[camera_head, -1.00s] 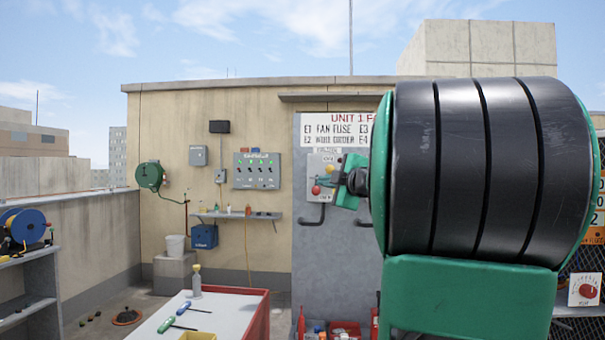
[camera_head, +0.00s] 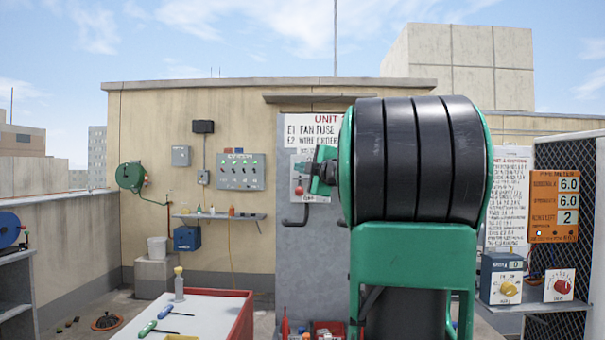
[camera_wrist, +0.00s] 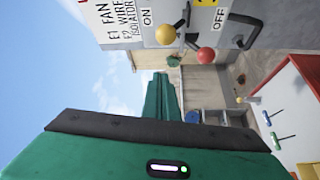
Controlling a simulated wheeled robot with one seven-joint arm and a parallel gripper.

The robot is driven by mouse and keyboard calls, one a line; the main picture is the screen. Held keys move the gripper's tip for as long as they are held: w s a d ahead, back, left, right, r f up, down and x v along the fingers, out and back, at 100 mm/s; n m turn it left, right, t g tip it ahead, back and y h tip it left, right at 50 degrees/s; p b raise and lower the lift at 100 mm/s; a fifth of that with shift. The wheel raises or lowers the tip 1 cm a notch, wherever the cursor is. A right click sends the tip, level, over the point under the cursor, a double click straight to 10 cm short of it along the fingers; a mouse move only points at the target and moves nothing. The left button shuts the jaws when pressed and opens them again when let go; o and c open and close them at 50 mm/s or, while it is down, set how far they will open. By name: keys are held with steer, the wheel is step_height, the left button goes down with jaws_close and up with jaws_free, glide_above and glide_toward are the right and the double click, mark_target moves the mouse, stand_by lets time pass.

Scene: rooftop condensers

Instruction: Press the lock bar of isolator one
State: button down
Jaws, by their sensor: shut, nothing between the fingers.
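The isolator is a pale plate on the grey cabinet door, with ON and OFF labels, beneath a sign. In the head view its plate (camera_head: 297,167) is partly hidden behind my gripper (camera_head: 323,172). A red ball knob (camera_head: 299,190) shows beside the gripper. In the wrist view the isolator plate (camera_wrist: 190,12) is at the top, sideways, with a yellow ball (camera_wrist: 165,34) and the red ball (camera_wrist: 206,55) standing out from it. My green gripper (camera_wrist: 161,78) is shut and empty, its tips apparently just short of the balls. Contact cannot be told. I cannot tell which part is the lock bar.
A black door handle (camera_head: 296,221) sits below the isolator. A white-topped table with a red rim (camera_head: 240,325) stands at front left with screwdrivers on it. At right is a shelf (camera_head: 540,306) with a blue dial box (camera_head: 501,279). My arm covers the door's right side.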

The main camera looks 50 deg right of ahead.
steer(key=shift+w+d+f, duration=0.1)
steer(key=shift+w+d, duration=0.1)
steer(key=shift+d, duration=0.55)
steer(key=shift+w+d+f, duration=0.1)
steer(key=shift+w+d, duration=0.1)
steer(key=shift+d, duration=0.5)
steer(key=shift+w+d+f, duration=0.1)
steer(key=shift+w+d, duration=0.1)
steer(key=shift+d, duration=0.55)
